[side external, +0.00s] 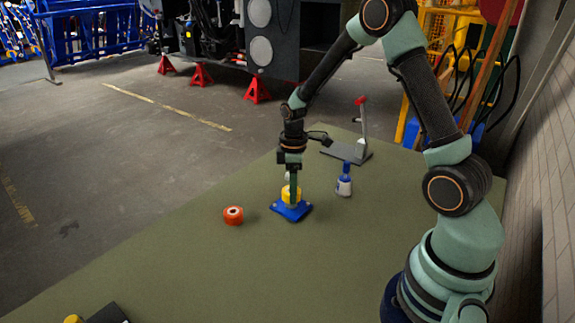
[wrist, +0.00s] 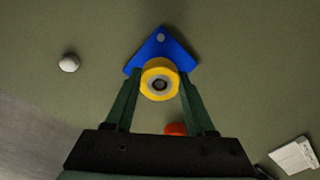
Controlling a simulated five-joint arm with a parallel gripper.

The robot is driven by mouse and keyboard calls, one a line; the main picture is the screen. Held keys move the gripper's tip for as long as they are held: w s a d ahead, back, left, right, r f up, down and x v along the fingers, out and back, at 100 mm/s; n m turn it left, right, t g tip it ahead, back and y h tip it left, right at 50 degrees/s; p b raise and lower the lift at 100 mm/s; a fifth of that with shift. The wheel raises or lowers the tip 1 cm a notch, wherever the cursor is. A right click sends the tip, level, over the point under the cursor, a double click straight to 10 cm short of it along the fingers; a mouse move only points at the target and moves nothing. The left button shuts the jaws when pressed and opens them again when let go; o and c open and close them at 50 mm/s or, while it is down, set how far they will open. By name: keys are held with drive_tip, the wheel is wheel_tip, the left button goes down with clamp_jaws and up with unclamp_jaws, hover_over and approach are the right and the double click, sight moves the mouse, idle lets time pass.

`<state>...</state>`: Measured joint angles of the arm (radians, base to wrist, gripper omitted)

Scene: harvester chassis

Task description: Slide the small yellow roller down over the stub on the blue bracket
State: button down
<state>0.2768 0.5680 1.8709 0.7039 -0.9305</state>
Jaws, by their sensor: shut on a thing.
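The small yellow roller (side external: 291,194) is at the blue bracket (side external: 295,213), which lies on the green mat. In the wrist view the roller (wrist: 160,78) shows a pale inner ring and a dark centre, and it overlaps the near part of the bracket (wrist: 176,52). My gripper (side external: 293,188) points straight down, with its fingers on either side of the roller, shut on it. The roller looks upright and close above the bracket plate. The stub is hidden by the roller, and I cannot tell how far the roller is over it.
An orange roller (side external: 233,215) lies left of the bracket. A blue and white bottle (side external: 344,184) stands to the right. Behind is a grey plate (side external: 345,153) with a red-topped post. A pale round thing (wrist: 69,63) shows in the wrist view. The front mat is mostly clear.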

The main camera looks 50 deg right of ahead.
drive_tip(key=shift+f, duration=0.25)
drive_tip(key=shift+f, duration=0.35)
drive_tip(key=shift+f, duration=0.3)
drive_tip(key=shift+c, duration=0.8)
unclamp_jaws()
wheel_tip(320, 180, up, 12)
drive_tip(key=shift+r, duration=0.15)
